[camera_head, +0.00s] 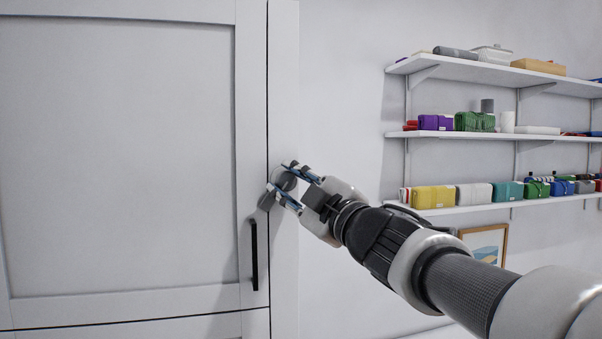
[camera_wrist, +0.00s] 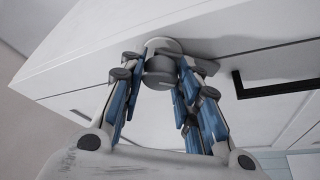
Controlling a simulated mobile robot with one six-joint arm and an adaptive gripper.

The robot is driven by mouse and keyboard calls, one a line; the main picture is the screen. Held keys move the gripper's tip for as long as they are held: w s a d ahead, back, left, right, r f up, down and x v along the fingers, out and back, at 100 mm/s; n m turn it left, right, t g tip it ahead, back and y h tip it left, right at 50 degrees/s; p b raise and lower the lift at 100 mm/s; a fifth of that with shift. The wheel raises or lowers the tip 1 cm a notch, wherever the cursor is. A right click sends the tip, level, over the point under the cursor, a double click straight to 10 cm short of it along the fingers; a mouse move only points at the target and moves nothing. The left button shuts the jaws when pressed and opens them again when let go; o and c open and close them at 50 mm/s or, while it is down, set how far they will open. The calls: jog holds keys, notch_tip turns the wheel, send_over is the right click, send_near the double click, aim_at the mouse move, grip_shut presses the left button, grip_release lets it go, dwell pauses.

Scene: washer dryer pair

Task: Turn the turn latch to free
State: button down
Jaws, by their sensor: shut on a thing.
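The turn latch (camera_wrist: 160,68) is a grey round knob on a round base at the edge of a white cabinet door. In the head view the latch (camera_head: 285,181) is partly hidden by my fingers. My gripper (camera_head: 287,186) reaches it from the right, with a blue-padded finger on either side of the knob. The wrist view shows my gripper (camera_wrist: 157,75) closed around the knob, the fingertips at its sides. A flat grey part sticks out to the right of the knob in the wrist view. Which way the latch is turned I cannot tell.
The white door (camera_head: 125,150) fills the left, with a black bar handle (camera_head: 254,255) just below the latch. Wall shelves (camera_head: 490,138) with folded cloths and boxes stand to the right. A framed picture (camera_head: 486,243) is below them, behind my arm.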

jog(key=n+g+p, duration=0.1)
jog(key=n+p, duration=0.2)
jog(key=n, duration=0.1)
jog(key=shift+r+n+g+p, duration=0.35)
jog(key=shift+n+g, duration=0.05)
jog(key=shift+f+n+g+p, duration=0.1)
jog(key=shift+n+g+p, duration=0.4)
jog(key=shift+n+p, duration=0.7)
jog(key=shift+h, duration=0.4)
jog(key=c, duration=1.2)
grip_release()
jog(key=shift+d, duration=0.1)
jog(key=v, duration=1.2)
